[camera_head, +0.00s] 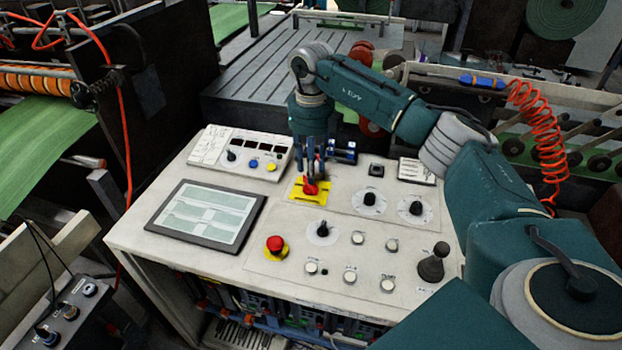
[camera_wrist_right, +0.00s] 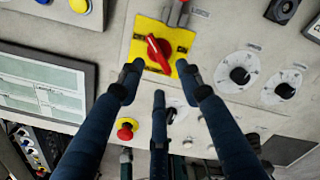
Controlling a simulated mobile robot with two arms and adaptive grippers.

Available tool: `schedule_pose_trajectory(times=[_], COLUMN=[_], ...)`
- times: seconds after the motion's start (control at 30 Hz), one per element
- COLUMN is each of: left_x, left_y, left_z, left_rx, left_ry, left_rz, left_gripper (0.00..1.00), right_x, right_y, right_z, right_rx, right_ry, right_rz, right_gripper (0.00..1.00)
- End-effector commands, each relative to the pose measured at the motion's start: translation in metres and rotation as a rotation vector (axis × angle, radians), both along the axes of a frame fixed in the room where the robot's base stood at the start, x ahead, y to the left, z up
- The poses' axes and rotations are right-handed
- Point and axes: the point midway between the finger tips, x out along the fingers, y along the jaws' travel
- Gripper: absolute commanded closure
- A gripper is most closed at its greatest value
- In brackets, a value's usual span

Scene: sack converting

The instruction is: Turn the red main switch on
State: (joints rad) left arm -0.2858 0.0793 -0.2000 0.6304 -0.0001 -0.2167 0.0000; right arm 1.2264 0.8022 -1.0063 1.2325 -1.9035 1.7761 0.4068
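The red main switch (camera_head: 310,187) is a red rotary handle on a yellow square plate (camera_head: 297,194), on the light control desk. In the right wrist view the red switch (camera_wrist_right: 158,52) shows at the top centre, its handle lying at a slant across the plate. My right gripper (camera_head: 313,172) points down right over the switch. In the right wrist view its blue-black fingers (camera_wrist_right: 159,78) are spread, with tips to the left, right and below the handle. Nothing is clamped between them; whether a tip touches the switch I cannot tell. My left gripper is not in view.
A red emergency button (camera_head: 275,244) on yellow, black knobs (camera_head: 370,199) and several white buttons (camera_head: 350,277) surround the switch. A screen (camera_head: 208,215) lies at left, a raised button box (camera_head: 240,152) behind it. A black joystick (camera_head: 432,262) stands at right.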

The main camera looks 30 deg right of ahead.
Motion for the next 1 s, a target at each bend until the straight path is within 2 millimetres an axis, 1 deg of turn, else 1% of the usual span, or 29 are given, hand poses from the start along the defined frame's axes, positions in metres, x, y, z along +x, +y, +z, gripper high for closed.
schedule_pose_trajectory(times=[0.03,0.1,0.2,0.3,0.43,0.67,0.7,0.87,0.9,1.0], left_x=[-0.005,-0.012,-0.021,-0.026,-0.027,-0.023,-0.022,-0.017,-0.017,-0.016], left_y=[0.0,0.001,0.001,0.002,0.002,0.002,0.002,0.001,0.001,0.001], left_z=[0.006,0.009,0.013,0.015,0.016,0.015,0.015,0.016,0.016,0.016], left_rx=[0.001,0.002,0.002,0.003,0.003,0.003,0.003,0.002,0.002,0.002], left_ry=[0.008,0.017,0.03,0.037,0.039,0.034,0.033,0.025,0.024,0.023], left_rz=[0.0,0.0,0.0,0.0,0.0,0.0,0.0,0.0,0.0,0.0], left_gripper=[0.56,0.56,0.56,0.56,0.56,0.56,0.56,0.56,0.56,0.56], right_x=[-0.001,-0.001,-0.001,0.0,0.0,0.0,0.0,0.0,0.0,0.0], right_y=[0.0,0.0,0.0,0.0,-0.001,0.0,0.0,0.0,0.0,0.0], right_z=[-0.008,-0.021,-0.035,-0.046,-0.053,-0.054,-0.054,-0.054,-0.054,-0.054], right_rx=[-0.001,-0.001,0.0,-0.001,-0.002,-0.001,-0.001,-0.001,-0.001,-0.001], right_ry=[0.005,0.004,0.003,0.001,0.0,-0.001,-0.001,-0.001,-0.001,-0.001], right_rz=[0.0,0.0,0.0,-0.001,-0.001,0.0,0.0,0.0,0.0,0.0], right_gripper=[0.65,0.65,0.65,0.65,0.65,0.65,0.67,0.98,1.0,1.0])
